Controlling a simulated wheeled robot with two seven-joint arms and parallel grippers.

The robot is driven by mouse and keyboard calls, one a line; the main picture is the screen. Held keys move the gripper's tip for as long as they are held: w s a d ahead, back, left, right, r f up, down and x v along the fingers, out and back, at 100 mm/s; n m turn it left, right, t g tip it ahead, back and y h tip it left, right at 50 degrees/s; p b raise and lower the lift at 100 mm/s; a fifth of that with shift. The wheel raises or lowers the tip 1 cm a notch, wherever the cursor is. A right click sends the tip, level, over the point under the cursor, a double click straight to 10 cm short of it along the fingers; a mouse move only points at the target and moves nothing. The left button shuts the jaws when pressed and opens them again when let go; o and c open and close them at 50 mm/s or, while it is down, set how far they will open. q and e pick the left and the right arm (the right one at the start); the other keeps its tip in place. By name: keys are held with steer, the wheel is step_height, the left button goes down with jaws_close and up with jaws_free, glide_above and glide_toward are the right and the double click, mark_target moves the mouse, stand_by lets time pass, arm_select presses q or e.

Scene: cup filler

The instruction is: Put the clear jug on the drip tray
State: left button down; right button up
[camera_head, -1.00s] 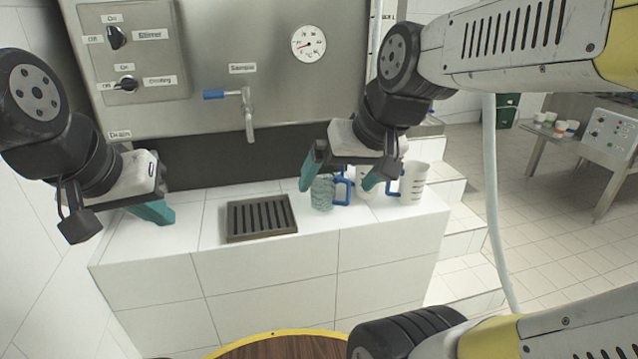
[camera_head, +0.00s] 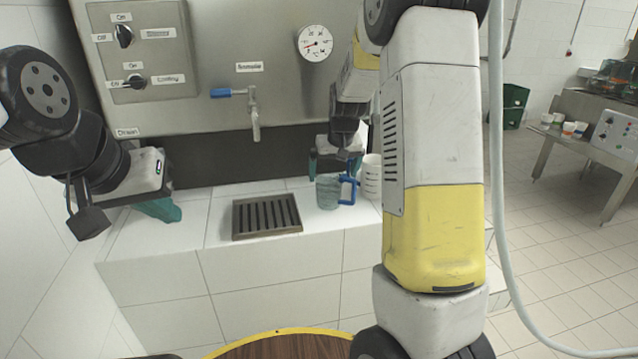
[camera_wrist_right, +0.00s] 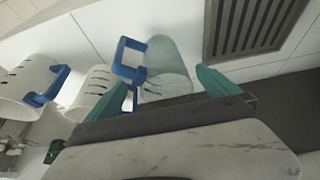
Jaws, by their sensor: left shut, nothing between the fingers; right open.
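The clear jug (camera_head: 327,191) with a blue handle stands on the white tiled counter, right of the drip tray (camera_head: 236,224). The dark slatted drip tray is empty. My right gripper (camera_head: 334,168) is open just behind and above the jug. In the right wrist view, the clear jug (camera_wrist_right: 170,62) shows between the teal fingers of my right gripper (camera_wrist_right: 165,92), its handle to the left near one finger. Whether they touch is unclear. The drip tray (camera_wrist_right: 207,40) lies at top right there. My left gripper (camera_head: 165,208) is shut and empty over the counter's left end.
A white jug (camera_head: 371,177) stands right of the clear jug, partly behind my right arm. The right wrist view shows two white jugs (camera_wrist_right: 28,88) (camera_wrist_right: 92,93) with blue handles. A tap (camera_head: 254,115) hangs from the steel panel above the tray. The counter left of the tray is clear.

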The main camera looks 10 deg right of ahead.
steer(key=x, duration=0.5)
steer(key=w+x, duration=0.1)
steer(key=x, duration=0.2)
steer(key=shift+a+r, duration=0.2)
steer(key=shift+a, duration=0.1)
steer(key=shift+c, duration=0.2)
steer(key=c, duration=1.5)
steer(key=shift+r, duration=0.1)
